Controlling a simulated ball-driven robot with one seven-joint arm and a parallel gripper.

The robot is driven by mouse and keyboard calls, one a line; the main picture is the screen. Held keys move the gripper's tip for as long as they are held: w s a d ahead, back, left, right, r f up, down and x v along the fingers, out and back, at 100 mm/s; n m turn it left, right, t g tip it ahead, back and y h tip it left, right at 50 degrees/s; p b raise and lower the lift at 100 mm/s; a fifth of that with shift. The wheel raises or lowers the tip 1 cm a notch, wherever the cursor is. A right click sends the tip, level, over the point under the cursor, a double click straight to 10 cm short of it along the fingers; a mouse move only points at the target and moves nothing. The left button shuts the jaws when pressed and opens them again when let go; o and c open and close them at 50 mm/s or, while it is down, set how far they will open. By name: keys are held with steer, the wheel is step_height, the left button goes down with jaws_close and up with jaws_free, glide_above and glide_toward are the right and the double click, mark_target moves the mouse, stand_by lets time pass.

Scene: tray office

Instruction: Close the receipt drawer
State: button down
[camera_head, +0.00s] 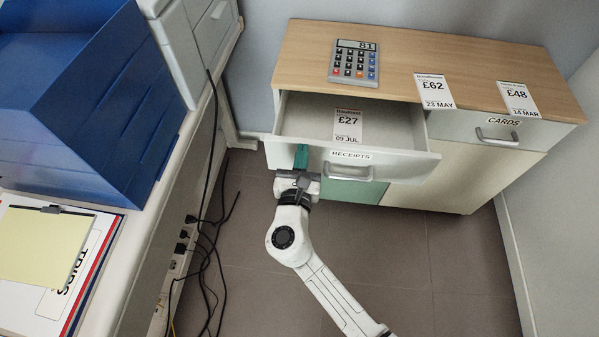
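The receipt drawer (400,165) is labelled RECEIPTS and is pulled out of the left side of a wood-topped cabinet (440,60). A receipt (348,126) marked £27, 09 JUL lies inside it. The drawer's handle (348,172) is on its front, right of my gripper. My gripper (301,158) is at the left part of the drawer front, with its teal tip against or just before the front panel. I cannot tell whether it touches. Its fingers are too small and overlapped to show whether they are open or shut.
A calculator (355,62) and receipts for £62 (435,91) and £48 (518,99) lie on the cabinet top. The CARDS drawer (460,125) is shut. A desk with a blue tray (80,110) stands at left, with loose cables (207,250) below. The floor in front is clear.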

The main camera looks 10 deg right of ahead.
steer(key=b+x, duration=0.4)
steer(key=x, duration=0.9)
steer(key=shift+s+f, duration=0.1)
steer(key=shift+s, duration=0.05)
